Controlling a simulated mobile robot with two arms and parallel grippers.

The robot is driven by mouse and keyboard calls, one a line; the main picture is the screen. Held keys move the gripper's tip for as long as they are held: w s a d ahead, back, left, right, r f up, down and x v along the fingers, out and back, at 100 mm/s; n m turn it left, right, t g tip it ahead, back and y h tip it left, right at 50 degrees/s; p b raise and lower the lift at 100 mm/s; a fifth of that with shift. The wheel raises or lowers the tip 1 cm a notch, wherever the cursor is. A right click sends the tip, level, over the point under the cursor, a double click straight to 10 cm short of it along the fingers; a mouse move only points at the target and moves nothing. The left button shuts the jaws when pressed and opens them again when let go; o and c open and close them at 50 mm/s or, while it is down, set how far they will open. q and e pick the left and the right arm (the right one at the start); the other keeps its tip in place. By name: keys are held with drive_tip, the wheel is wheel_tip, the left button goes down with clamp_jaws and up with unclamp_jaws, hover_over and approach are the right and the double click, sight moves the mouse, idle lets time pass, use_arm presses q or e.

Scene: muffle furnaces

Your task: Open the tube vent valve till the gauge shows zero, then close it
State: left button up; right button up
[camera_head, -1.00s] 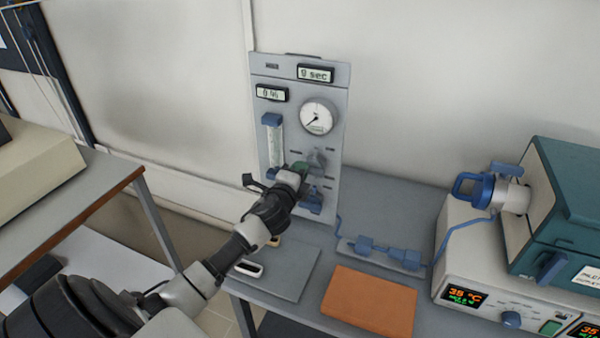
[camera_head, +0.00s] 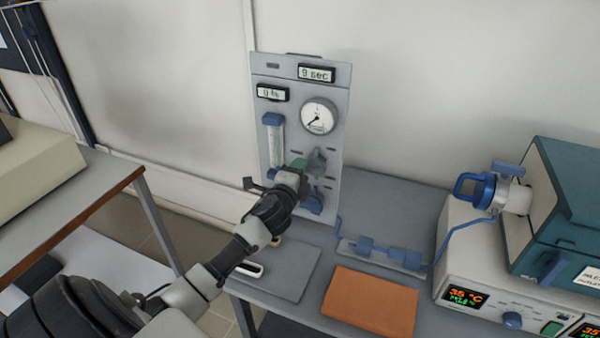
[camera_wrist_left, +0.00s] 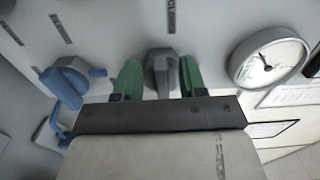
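The grey gas panel (camera_head: 279,92) stands upright at the back of the bench. Its round gauge (camera_head: 318,116) has the needle pointing to the lower left; the gauge also shows in the left wrist view (camera_wrist_left: 268,58). A grey valve knob (camera_head: 318,160) sits on the panel below the gauge. My left gripper (camera_head: 302,166) is at this knob. In the left wrist view, its green fingers (camera_wrist_left: 160,78) stand apart on either side of the knob (camera_wrist_left: 160,62), with slight gaps visible. Blue valve parts (camera_head: 312,203) are lower on the panel, partly hidden by my arm. No right gripper shows.
Panel displays read 9 sec (camera_head: 316,74) and 0 % (camera_head: 271,93). A blue-capped flow tube (camera_head: 275,140) is left of the knob. An orange mat (camera_head: 370,301) lies on the bench. A furnace (camera_head: 568,215) with blue fittings stands at right.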

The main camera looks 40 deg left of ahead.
use_arm(q)
drive_tip(key=b+v, duration=0.1)
drive_tip(key=v, duration=1)
drive_tip(key=shift+b, duration=0.3)
drive_tip(key=shift+w, duration=0.1)
